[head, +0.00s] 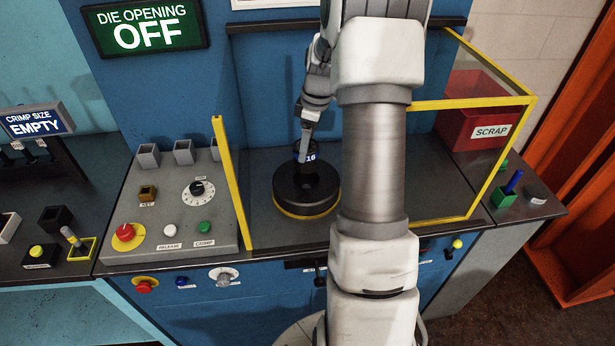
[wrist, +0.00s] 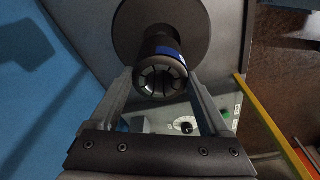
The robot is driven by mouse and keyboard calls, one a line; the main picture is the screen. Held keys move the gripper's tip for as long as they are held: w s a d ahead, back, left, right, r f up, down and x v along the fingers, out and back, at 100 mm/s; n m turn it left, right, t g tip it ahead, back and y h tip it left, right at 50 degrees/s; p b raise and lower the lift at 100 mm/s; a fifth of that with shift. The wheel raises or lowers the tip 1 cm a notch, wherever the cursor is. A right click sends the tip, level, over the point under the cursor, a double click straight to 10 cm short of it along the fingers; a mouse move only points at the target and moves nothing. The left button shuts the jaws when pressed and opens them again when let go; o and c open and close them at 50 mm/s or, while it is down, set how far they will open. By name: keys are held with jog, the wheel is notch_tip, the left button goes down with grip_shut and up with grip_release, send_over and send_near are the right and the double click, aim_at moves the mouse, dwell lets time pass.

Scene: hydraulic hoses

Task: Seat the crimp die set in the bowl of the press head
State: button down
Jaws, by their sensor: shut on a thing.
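The crimp die set (head: 311,157) is a short black cylinder with a blue band marked 16. It stands over the middle of the press head (head: 306,192), a round black ring with a yellow lower edge. My gripper (head: 304,148) is shut on the die set from above. In the wrist view the segmented end of the die set (wrist: 160,76) faces the camera between the two fingers of my gripper (wrist: 162,88). The dark press head disc (wrist: 193,22) lies behind it. The die set hides the bowl, so I cannot tell whether its lower end is inside.
Yellow guard frames (head: 229,180) stand left and right of the press bay. A control panel (head: 170,215) with knobs and buttons is on the left. A red scrap bin (head: 475,120) is at the back right. Signs read DIE OPENING OFF (head: 152,27) and CRIMP SIZE EMPTY (head: 36,122).

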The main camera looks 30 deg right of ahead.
aim_at(314, 147)
notch_tip(314, 147, down, 9)
jog(key=b, duration=0.4)
jog(key=shift+r+b, duration=0.1)
jog(key=shift+b, duration=0.25)
grip_release()
jog(key=r, duration=0.4)
jog(key=s+r, duration=0.1)
jog(key=r, duration=0.3)
jog(key=d+r, duration=0.1)
jog(key=r, duration=0.3)
jog(key=shift+s+d, duration=0.1)
jog(key=shift+s, duration=0.15)
jog(key=shift+f, duration=0.1)
